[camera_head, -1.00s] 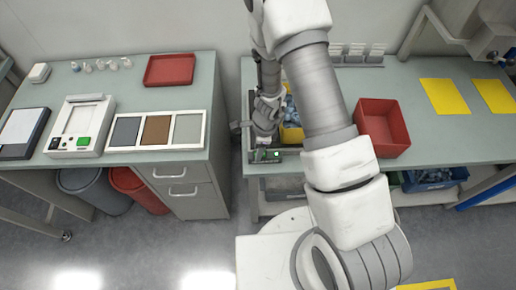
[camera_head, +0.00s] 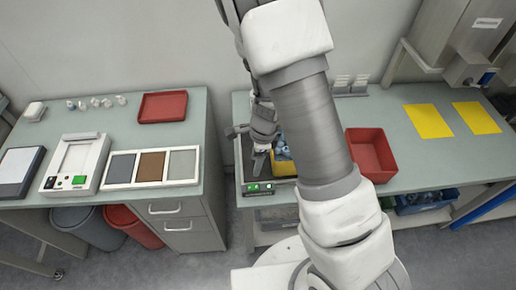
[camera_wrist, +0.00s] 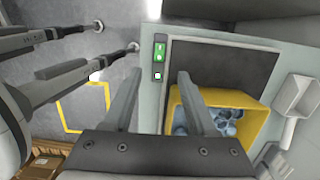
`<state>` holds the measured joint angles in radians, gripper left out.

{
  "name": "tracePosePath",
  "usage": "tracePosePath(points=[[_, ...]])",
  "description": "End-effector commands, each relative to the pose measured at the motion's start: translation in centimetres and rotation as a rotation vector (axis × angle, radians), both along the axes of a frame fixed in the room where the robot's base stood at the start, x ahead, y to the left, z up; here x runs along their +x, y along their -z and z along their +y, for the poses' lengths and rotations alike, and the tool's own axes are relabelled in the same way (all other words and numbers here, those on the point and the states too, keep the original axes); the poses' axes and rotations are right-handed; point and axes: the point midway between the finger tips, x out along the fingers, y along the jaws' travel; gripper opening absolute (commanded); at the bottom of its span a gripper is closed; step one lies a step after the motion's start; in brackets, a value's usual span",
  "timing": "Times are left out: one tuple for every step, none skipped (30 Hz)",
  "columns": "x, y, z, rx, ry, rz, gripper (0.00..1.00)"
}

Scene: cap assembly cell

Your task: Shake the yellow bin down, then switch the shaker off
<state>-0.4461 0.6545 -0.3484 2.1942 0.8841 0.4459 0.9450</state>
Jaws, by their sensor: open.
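The yellow bin (camera_head: 284,168) stands on the shaker, mostly hidden by my arm in the head view. In the wrist view the yellow bin (camera_wrist: 176,122) holds several grey-blue pieces lying below its rim. The shaker's dark plate (camera_wrist: 225,62) shows beyond it. The shaker's switch panel (camera_head: 258,188) shows green at the front of the shaker. In the wrist view the panel (camera_wrist: 160,50) has green parts and a white square, ahead of my fingertips. My gripper (camera_wrist: 158,80) is open and empty, apart from the panel. It also shows in the head view (camera_head: 259,160), above the shaker's left part.
A red bin (camera_head: 370,155) stands right of my arm on the bench. Two yellow mats (camera_head: 428,121) lie farther right. The left bench carries a red tray (camera_head: 162,107), a scale-like device (camera_head: 76,163) and a three-panel board (camera_head: 152,168). A floor gap separates the benches.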

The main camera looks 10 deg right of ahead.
Motion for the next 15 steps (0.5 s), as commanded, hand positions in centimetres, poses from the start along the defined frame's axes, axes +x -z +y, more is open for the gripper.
tracePosePath(points=[[0.0, -1.4, 0.0, 0.001, -0.003, -0.003, 0.57], [0.0, -1.8, -0.2, 0.001, -0.002, -0.003, 0.57], [0.0, -2.4, -0.2, 0.001, -0.001, -0.002, 0.57], [0.0, -2.8, -0.3, 0.002, -0.002, -0.002, 0.57], [0.0, -3.2, -0.3, 0.000, -0.002, -0.002, 0.57], [0.0, -3.5, -0.4, 0.000, -0.001, -0.001, 0.57], [0.0, -3.8, -0.4, 0.001, -0.001, -0.001, 0.57], [0.0, -4.0, -0.5, 0.001, -0.002, 0.000, 0.57], [0.0, -4.2, -0.5, 0.001, -0.002, 0.000, 0.57], [-0.1, -4.2, -0.5, 0.000, -0.001, 0.001, 0.57], [-0.1, -4.3, -0.6, 0.000, -0.001, 0.001, 0.57], [-0.1, -4.3, -0.6, 0.000, 0.000, 0.001, 0.57], [-0.1, -4.4, -0.6, 0.000, 0.000, 0.001, 0.57], [-0.1, -4.4, -0.6, 0.000, 0.000, 0.001, 0.57], [-0.1, -4.3, -0.6, 0.000, 0.001, 0.001, 0.57]])
